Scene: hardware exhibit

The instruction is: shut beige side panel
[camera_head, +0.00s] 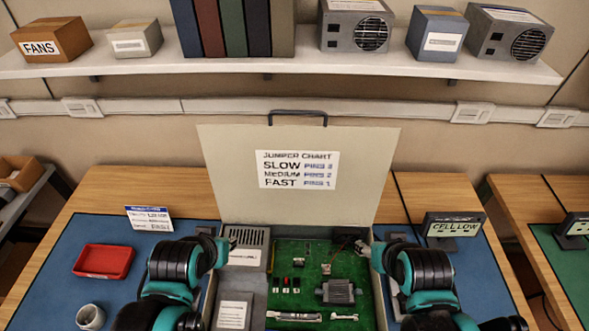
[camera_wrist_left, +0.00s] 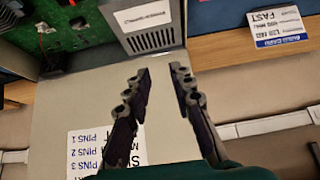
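The beige side panel (camera_head: 220,160) stands raised at the back of an open computer case (camera_head: 376,300), leaning back, with a jumper chart label (camera_head: 298,169) and a dark handle (camera_head: 298,113) on its top edge. Its inner face also shows in the left wrist view (camera_wrist_left: 85,105). My left gripper (camera_wrist_left: 161,72) is open and empty in front of the panel; in the head view it is at the case's left edge (camera_head: 226,244). My right gripper (camera_head: 366,250) is near the case's right edge, and its fingers are too small to read.
The case holds a green board (camera_head: 300,262) with several parts and a grey power supply (camera_head: 249,247). A red tray (camera_head: 103,261), a grey cup (camera_head: 90,316) and a white card (camera_head: 149,218) are on the left mat. A "CELL LOW" display (camera_head: 453,229) stands right. A loaded shelf (camera_head: 290,68) runs above.

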